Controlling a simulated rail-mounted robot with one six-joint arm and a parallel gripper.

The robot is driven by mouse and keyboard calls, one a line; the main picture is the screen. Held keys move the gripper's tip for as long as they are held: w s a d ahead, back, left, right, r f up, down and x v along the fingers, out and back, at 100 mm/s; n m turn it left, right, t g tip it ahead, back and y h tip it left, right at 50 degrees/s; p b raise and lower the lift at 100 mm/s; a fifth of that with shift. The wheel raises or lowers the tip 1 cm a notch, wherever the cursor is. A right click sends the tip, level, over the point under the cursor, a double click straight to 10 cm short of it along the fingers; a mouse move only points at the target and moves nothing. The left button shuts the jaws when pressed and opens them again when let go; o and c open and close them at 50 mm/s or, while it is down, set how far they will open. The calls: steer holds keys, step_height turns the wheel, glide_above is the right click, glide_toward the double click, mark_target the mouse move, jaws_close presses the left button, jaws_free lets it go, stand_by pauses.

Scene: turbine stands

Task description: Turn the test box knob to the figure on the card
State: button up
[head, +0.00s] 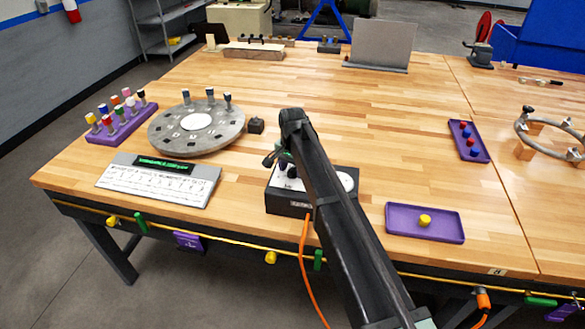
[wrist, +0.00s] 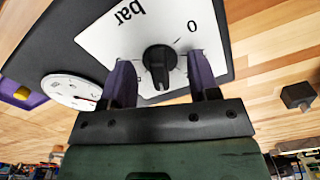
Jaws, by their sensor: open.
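The dark test box (head: 289,204) stands at the front middle of the bench, partly hidden behind my arm. In the wrist view its black knob (wrist: 159,60) sits on a white plate (wrist: 110,42) marked "bar" and "0". A round white gauge dial (wrist: 72,90) is beside the plate. My gripper (wrist: 163,72) is open, with one purple finger on each side of the knob; I cannot tell whether either touches it. In the head view my gripper is mostly hidden by the arm. I cannot make out a card with a readable figure.
A round grey stand (head: 232,134) and a white panel with a green display (head: 150,184) are to the left. A purple tray (head: 445,233) with a yellow piece is to the right. A small dark block (head: 256,126) lies behind the box. The bench centre is clear.

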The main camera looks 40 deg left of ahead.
mark_target(292, 168)
steer(key=shift+r, duration=0.15)
step_height(292, 168, up, 5)
steer(key=p, duration=0.5)
